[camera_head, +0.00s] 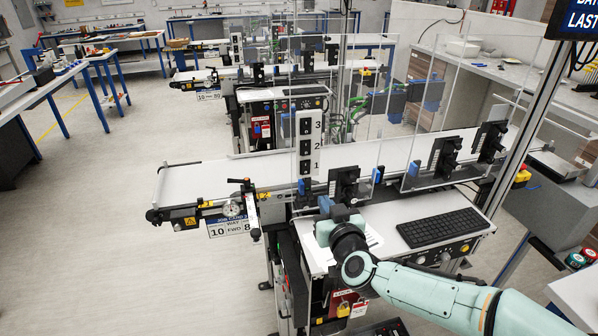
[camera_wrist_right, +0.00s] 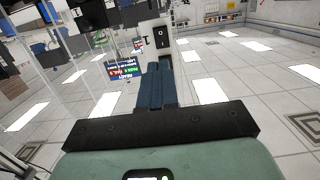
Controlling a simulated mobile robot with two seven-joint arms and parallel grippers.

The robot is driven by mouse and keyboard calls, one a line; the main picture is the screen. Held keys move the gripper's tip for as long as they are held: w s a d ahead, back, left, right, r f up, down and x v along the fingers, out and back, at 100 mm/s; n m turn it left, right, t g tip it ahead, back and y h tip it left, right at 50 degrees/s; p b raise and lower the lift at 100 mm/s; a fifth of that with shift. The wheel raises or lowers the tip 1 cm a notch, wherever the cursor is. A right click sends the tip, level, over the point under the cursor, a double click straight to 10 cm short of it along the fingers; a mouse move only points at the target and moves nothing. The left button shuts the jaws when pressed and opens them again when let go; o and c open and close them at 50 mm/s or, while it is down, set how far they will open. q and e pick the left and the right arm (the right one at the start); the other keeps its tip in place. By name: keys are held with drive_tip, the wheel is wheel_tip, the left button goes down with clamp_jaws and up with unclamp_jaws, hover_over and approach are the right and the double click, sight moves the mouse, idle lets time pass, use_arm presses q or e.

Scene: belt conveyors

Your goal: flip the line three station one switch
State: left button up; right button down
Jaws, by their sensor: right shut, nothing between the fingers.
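A white upright switch panel (camera_head: 297,160) stands at the nearest conveyor, with black switches stacked beside the numbers 3, 2 and 1. The switch beside the 1 (camera_head: 304,168) is the lowest. My right gripper (camera_head: 325,204) is below and slightly right of the panel, apart from it. In the right wrist view the shut, empty dark blue fingers (camera_wrist_right: 154,86) point towards the lower end of the panel, where a black switch (camera_wrist_right: 162,38) shows beyond the tips. I cannot tell which way the switch is set. My left gripper is not in view.
The conveyor belt (camera_head: 220,178) runs behind my gripper, with clear guard panels and black sensor brackets (camera_head: 344,182) to the right of the switch panel. A keyboard (camera_head: 441,228) lies on the station's white top. Similar conveyors stand behind. The floor at left is open.

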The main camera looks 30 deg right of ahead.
sight(307, 171)
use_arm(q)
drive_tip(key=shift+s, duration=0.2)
use_arm(e)
drive_tip(key=shift+s+r, duration=0.1)
drive_tip(key=shift+s, duration=0.15)
drive_tip(key=shift+w, duration=0.1)
drive_tip(key=b+x, duration=0.2)
drive_tip(key=x, duration=1.1)
drive_tip(key=shift+b, duration=0.35)
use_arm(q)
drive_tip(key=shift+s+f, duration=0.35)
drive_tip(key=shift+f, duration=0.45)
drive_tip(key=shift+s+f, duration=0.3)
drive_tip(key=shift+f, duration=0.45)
use_arm(e)
drive_tip(key=shift+w, duration=0.5)
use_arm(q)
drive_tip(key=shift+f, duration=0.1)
use_arm(e)
drive_tip(key=shift+f, duration=0.2)
